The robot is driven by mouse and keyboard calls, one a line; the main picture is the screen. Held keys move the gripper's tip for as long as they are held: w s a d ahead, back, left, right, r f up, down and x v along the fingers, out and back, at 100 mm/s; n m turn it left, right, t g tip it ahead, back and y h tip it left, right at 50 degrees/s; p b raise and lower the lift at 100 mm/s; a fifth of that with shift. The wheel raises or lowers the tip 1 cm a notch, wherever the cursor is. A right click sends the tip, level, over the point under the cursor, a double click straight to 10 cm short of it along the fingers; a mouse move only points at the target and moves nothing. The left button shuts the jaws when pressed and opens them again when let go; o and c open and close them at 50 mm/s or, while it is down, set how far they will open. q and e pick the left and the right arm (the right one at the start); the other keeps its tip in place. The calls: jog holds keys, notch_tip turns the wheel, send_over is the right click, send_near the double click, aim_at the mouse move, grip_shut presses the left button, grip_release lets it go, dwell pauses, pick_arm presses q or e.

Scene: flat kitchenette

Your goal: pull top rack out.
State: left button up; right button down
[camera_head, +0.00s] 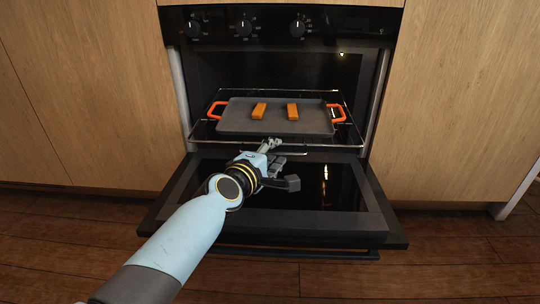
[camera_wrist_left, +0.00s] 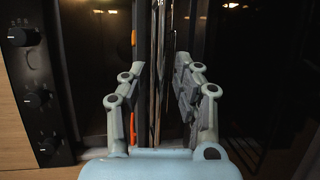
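The top rack (camera_head: 352,134) is a thin wire rack inside the open oven, a little forward of the cavity. A grey baking tray (camera_head: 230,122) with orange handles lies on it and bears two orange-brown bars (camera_head: 259,110) (camera_head: 292,111). My right gripper is in neither view.
The oven door (camera_head: 385,228) is folded down flat below my left arm. The control panel (camera_head: 345,24) with several knobs is above the opening. Wooden cabinet fronts (camera_head: 85,90) (camera_head: 465,100) flank the oven. The wooden floor (camera_head: 450,270) in front is clear.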

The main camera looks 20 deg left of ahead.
pick_arm(q)
jog(key=v, duration=1.2)
jog(key=shift+f, duration=0.1)
